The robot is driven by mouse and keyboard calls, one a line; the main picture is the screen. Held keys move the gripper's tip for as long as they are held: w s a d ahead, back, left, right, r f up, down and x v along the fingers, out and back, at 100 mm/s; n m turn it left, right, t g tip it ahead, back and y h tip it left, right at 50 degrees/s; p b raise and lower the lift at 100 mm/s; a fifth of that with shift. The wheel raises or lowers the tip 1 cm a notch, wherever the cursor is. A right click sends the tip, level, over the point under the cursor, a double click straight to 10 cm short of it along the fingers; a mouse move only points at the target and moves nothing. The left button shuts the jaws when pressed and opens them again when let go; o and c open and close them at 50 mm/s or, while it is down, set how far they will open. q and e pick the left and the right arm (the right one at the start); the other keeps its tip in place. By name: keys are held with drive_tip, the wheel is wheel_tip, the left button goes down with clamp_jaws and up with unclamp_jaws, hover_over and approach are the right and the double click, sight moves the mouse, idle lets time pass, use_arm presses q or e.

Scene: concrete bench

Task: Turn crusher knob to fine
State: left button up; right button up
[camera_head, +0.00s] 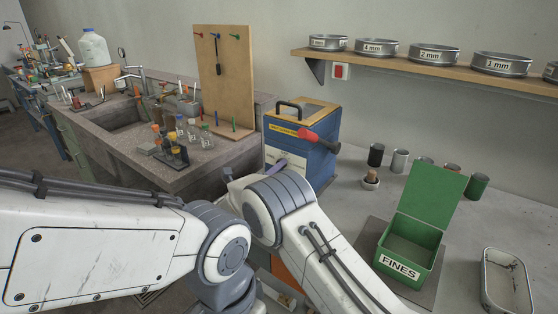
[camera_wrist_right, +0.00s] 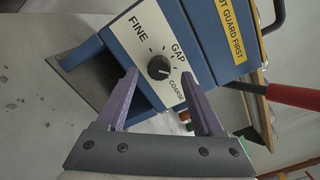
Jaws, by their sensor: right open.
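The blue crusher (camera_head: 318,165) stands on the bench in the head view. In the right wrist view, its pale label plate reads FINE, GAP and COARSE around a round black knob (camera_wrist_right: 159,68). The knob's light mark appears to point toward COARSE. My right gripper (camera_wrist_right: 160,74) is open, its two purple fingers on either side of the knob in the picture. I cannot tell whether they touch it or how far off they are. In the head view, my arm hides the knob and most of this gripper. My left gripper is not in view.
A red-handled lever (camera_head: 318,138) sticks out from the crusher. A green FINES box (camera_head: 407,257) with its lid up stands to the right, near a metal tray (camera_head: 507,282) and several small jars. A wooden tool board (camera_head: 224,75) stands at the left by the sink.

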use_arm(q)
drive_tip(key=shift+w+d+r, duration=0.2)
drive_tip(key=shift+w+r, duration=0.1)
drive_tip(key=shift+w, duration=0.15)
use_arm(e)
drive_tip(key=shift+x, duration=0.85)
drive_tip(key=shift+a, duration=0.1)
clamp_jaws()
